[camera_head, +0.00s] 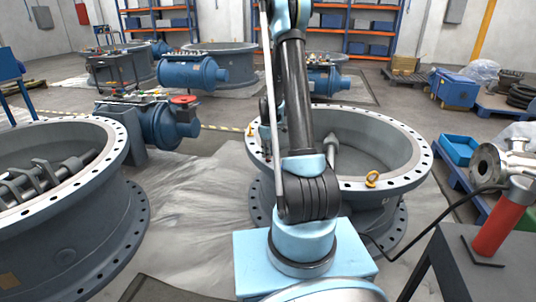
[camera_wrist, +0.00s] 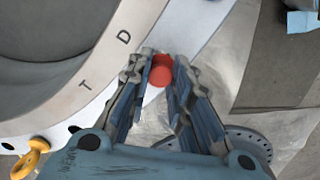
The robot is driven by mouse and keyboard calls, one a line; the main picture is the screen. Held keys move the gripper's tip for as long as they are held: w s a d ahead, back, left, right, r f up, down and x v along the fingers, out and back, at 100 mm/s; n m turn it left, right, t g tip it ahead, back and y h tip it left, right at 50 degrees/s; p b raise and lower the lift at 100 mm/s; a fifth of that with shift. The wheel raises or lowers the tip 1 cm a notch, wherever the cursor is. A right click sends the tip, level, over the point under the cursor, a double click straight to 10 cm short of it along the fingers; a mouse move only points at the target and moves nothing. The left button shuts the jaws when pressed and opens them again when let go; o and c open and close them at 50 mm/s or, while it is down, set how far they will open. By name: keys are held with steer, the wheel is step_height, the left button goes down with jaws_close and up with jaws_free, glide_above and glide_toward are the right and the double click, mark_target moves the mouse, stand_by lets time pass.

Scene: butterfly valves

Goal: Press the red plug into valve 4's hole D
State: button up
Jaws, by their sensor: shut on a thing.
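In the wrist view, the red plug (camera_wrist: 161,73) sits between the fingertips of my gripper (camera_wrist: 161,60), which is shut on it. The plug appears by the outer edge of a pale valve flange (camera_wrist: 104,62), next to the letter D. A letter T is marked further along. No open hole shows beside the D; my fingers and the plug cover part of that edge. I cannot tell whether the plug touches the flange. In the head view, the nearest middle valve (camera_head: 408,180) stands behind my arm, and my gripper is hidden there. No valve number is readable.
Another large valve (camera_head: 120,150) stands at left. A grey stand with a red cylinder (camera_head: 503,225) is at right. Sheeted floor (camera_head: 200,200) lies between the valves.

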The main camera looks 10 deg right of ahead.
steer(key=shift+f, duration=1.1)
stand_by(0.7)
steer(key=o, duration=0.8)
steer(key=shift+o, duration=0.8)
steer(key=o, duration=0.4)
steer(key=shift+c, duration=0.2)
steer(key=shift+r, duration=0.1)
steer(key=shift+r, duration=2.9)
